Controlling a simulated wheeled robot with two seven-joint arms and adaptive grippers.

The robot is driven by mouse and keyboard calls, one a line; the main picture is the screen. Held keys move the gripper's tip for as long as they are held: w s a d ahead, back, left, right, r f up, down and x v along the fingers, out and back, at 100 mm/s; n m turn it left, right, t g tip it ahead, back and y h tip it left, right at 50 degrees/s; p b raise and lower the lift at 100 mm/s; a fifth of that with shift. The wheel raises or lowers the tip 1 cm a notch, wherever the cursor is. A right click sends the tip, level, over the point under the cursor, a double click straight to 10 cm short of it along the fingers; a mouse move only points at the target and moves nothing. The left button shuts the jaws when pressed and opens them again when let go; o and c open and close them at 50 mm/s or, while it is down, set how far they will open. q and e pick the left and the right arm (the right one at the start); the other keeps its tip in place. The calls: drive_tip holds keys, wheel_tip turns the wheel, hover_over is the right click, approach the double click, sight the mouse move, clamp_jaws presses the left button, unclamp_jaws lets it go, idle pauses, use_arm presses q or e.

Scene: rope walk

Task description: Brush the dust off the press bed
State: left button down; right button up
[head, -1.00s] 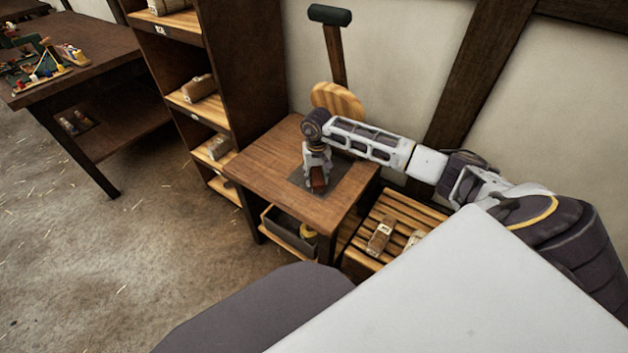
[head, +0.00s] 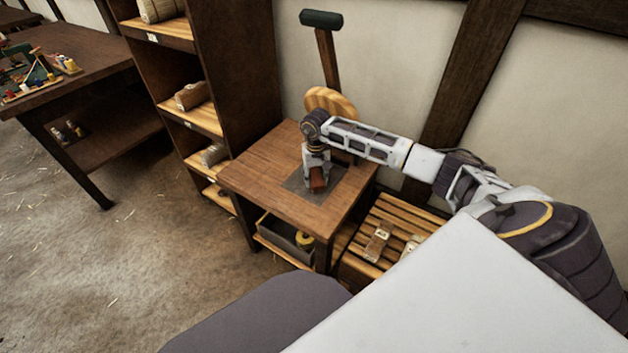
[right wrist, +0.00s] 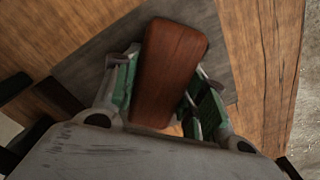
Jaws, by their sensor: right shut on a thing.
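The press bed (head: 299,186) is a dark grey plate set in the top of a small wooden table (head: 262,170). It also shows in the right wrist view (right wrist: 95,65). My right gripper (head: 317,172) points down over the plate, shut on a reddish-brown wooden block that looks like the back of a brush (head: 318,181). In the right wrist view the brush (right wrist: 170,75) lies between the two green-padded fingers (right wrist: 160,98). Bristles are hidden, and I cannot tell whether it touches the plate. No dust can be made out. My left gripper is not in view.
A wooden disc (head: 332,103) and a dark-handled post (head: 324,45) stand behind the table. A slatted crate (head: 360,244) with small packets is at right. A grey tray (head: 285,236) sits on the lower shelf. A shelf unit (head: 238,70) stands at left; the floor in front is open.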

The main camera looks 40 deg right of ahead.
sight(316, 168)
drive_tip(key=shift+w+d+f+b, duration=0.1)
drive_tip(key=shift+w+d+b, duration=0.2)
drive_tip(key=shift+d, duration=0.3)
drive_tip(key=shift+w+d+b, duration=0.15)
drive_tip(key=shift+d+b, duration=0.2)
drive_tip(key=shift+d, duration=0.25)
drive_tip(key=shift+w+a+b, duration=0.35)
drive_tip(key=shift+w+b, duration=0.1)
drive_tip(key=shift+w, duration=0.35)
drive_tip(key=shift+a, duration=0.1)
drive_tip(key=shift+s+a+r+p, duration=0.1)
drive_tip(key=shift+s+a+p, duration=0.25)
drive_tip(key=shift+a, duration=0.5)
drive_tip(key=shift+s+a+r+p, duration=0.1)
drive_tip(key=shift+s+a+p, duration=0.25)
drive_tip(key=shift+a, duration=0.55)
drive_tip(key=shift+a, duration=0.1)
drive_tip(key=shift+s+a+f, duration=0.1)
drive_tip(key=shift+s+a, duration=0.15)
drive_tip(key=shift+a, duration=0.35)
drive_tip(key=shift+s+a, duration=0.3)
drive_tip(key=shift+a, duration=0.25)
drive_tip(key=shift+s+a+f, duration=0.1)
drive_tip(key=shift+s+a, duration=0.15)
drive_tip(key=shift+a, duration=0.35)
